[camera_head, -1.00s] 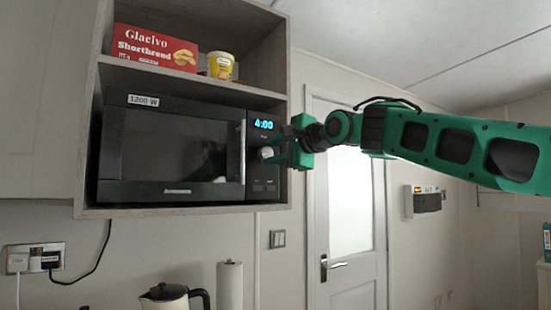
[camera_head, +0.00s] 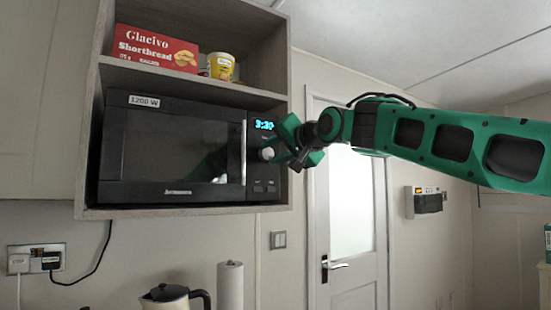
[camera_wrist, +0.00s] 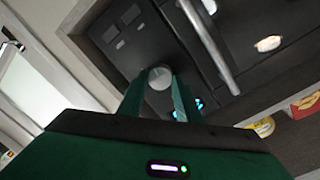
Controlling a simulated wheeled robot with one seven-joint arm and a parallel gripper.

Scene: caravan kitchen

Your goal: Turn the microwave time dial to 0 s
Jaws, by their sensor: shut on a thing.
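The black microwave (camera_head: 180,152) sits in a wooden wall cabinet with its door closed. Its blue display (camera_head: 264,125) reads about 3:30; the last digits are blurred. The round time dial (camera_head: 267,154) is below the display, and it also shows in the wrist view (camera_wrist: 160,78). My gripper (camera_head: 282,155) reaches in from the right and is rolled at a slant. In the wrist view, the green fingers of my gripper (camera_wrist: 160,84) are shut on the dial, one on each side.
The upright door handle (camera_head: 243,152) is just left of the dial, close to my fingers. Buttons (camera_head: 264,187) are below the dial. A red shortbread box (camera_head: 155,48) and a yellow tub (camera_head: 221,66) stand on the shelf above. A kettle (camera_head: 170,297) is below.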

